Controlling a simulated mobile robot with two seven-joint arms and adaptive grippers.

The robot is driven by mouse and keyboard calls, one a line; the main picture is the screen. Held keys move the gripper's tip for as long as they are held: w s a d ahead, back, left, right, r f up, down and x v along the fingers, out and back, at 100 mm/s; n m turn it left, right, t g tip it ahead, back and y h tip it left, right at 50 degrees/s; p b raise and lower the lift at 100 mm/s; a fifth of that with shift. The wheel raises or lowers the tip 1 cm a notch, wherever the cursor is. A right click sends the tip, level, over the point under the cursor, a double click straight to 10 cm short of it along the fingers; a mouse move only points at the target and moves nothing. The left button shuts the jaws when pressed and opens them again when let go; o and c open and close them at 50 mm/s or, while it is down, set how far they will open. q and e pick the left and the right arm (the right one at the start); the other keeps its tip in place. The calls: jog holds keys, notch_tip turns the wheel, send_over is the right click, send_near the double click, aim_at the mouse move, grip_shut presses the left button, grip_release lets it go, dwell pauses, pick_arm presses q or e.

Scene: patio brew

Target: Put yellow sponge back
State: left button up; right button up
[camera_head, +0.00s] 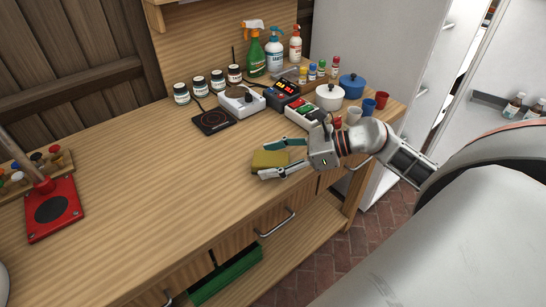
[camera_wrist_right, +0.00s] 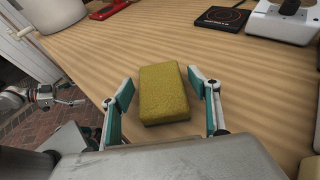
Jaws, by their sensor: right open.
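The yellow sponge (camera_head: 270,159) lies flat on the wooden counter near its front edge. It also shows in the right wrist view (camera_wrist_right: 164,92), between the fingers. My right gripper (camera_head: 268,158) is open, with one finger on each side of the sponge. In the right wrist view the right gripper (camera_wrist_right: 166,100) shows a small gap between each finger and the sponge. My left gripper is not seen in the head view; an arm with a gripper (camera_wrist_right: 62,98) shows small at the left of the right wrist view, and its jaw state is unclear.
Behind the sponge are a black hot plate (camera_head: 213,121), a white scale-like device (camera_head: 241,103) and several jars. Spray bottles (camera_head: 275,52) stand at the back. A red-based stand (camera_head: 53,208) is at the left. The counter's middle (camera_head: 150,170) is clear.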

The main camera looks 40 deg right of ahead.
jog(key=shift+r, duration=0.15)
jog(key=v, duration=1.2)
dwell(0.3)
